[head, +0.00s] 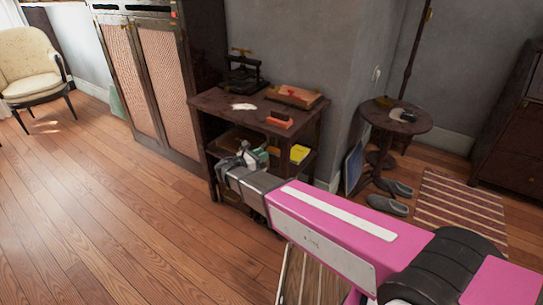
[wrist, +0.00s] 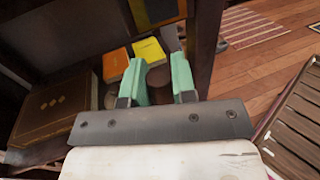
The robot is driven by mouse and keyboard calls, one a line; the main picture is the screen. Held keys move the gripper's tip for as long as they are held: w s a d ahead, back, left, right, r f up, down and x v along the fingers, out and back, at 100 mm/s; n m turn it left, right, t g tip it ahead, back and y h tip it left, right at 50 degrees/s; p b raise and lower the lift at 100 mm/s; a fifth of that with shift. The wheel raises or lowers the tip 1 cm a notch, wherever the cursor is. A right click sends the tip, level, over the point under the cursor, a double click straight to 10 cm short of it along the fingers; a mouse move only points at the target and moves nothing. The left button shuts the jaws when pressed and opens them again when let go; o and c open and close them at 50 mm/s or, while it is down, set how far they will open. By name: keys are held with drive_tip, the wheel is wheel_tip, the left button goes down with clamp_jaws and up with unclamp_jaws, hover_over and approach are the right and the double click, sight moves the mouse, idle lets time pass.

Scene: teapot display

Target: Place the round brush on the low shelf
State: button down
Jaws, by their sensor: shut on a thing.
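The low shelf (head: 280,172) is the board under the top of the dark side table. My gripper (head: 257,157) reaches in at that level, under the tabletop. In the wrist view my gripper (wrist: 161,62) has its green fingers shut on the round brush (wrist: 157,82), which shows as a brown rounded shape between them. Most of the brush is hidden by the fingers and gripper body. I cannot tell whether it touches the shelf.
On the shelf are an orange book (wrist: 115,63), a yellow book (wrist: 149,50) and a brown box (wrist: 52,108). A table leg (wrist: 204,45) stands close right of the fingers. The tabletop (head: 212,100) holds a press (head: 245,74) and a wooden box (head: 293,97).

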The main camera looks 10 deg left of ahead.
drive_tip(key=shift+w+d+f, duration=0.8)
drive_tip(key=shift+w+f, duration=0.65)
drive_tip(key=shift+f, duration=0.25)
drive_tip(key=shift+w+d+f, duration=0.85)
drive_tip(key=shift+w+f, duration=0.6)
drive_tip(key=shift+f, duration=0.2)
drive_tip(key=shift+w+d+f, duration=0.8)
drive_tip(key=shift+w+f, duration=0.65)
drive_tip(key=shift+f, duration=0.25)
drive_tip(key=c, duration=0.9)
unclamp_jaws()
drive_tip(key=shift+r, duration=0.1)
drive_tip(key=v, duration=1.2)
